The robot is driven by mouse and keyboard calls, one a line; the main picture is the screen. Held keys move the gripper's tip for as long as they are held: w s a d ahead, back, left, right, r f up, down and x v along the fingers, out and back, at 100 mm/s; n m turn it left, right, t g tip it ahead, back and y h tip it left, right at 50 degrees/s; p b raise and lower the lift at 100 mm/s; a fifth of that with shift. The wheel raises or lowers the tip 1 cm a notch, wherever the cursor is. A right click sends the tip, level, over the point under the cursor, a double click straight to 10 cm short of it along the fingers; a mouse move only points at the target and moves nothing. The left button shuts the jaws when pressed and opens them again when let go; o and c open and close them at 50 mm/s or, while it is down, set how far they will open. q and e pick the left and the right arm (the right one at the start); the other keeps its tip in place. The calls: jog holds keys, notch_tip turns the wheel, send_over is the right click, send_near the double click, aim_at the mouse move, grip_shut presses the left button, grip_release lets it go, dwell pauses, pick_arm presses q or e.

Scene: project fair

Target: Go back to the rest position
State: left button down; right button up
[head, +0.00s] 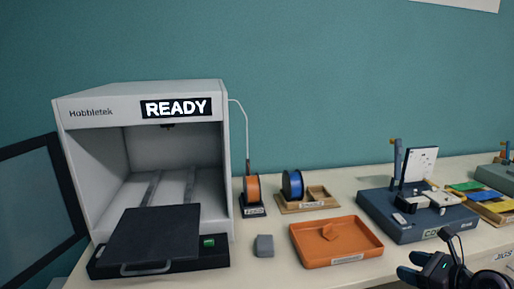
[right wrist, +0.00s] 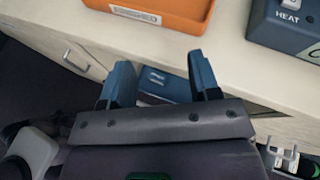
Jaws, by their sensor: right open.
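My right gripper (head: 409,264) is low at the right of the head view, in front of the table edge. In the right wrist view, its two blue fingers (right wrist: 160,72) are apart with nothing held between them. The orange tray (head: 312,260) and the blue-grey device (head: 405,228) lie beyond the fingers on the table. My left gripper is not in view.
The table (head: 265,274) carries a white printer (head: 88,150) showing READY, with its dark plate (head: 155,235) at the front. A small grey block (head: 264,245), an orange spool (head: 252,188) and a blue spool (head: 292,184) stand nearby. Drawers (right wrist: 75,58) are below the table edge.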

jog(key=s+a+f+n+h, duration=0.2)
jog(key=f+n, duration=0.2)
jog(key=n, duration=0.6)
jog(key=s+a+f+n+t+h, duration=0.15)
jog(key=f+n, duration=0.25)
jog(key=n, duration=0.5)
jog(key=s+a+f+n+h, duration=0.2)
jog(key=s+f+n, duration=0.15)
jog(key=n, duration=0.65)
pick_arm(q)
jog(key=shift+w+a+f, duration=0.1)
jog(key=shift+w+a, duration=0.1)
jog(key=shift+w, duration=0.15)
pick_arm(e)
jog(key=s+a+f+g, duration=0.1)
jog(key=s+a+f, duration=0.3)
jog(key=s, duration=0.3)
jog(key=s+a+f+n+g, duration=0.1)
jog(key=s+a+f, duration=0.4)
jog(key=s, duration=0.3)
jog(key=shift+a+f+h, duration=0.15)
jog(key=shift+f+h, duration=0.3)
jog(key=shift+f, duration=0.35)
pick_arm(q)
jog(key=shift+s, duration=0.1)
pick_arm(e)
jog(key=shift+g, duration=0.25)
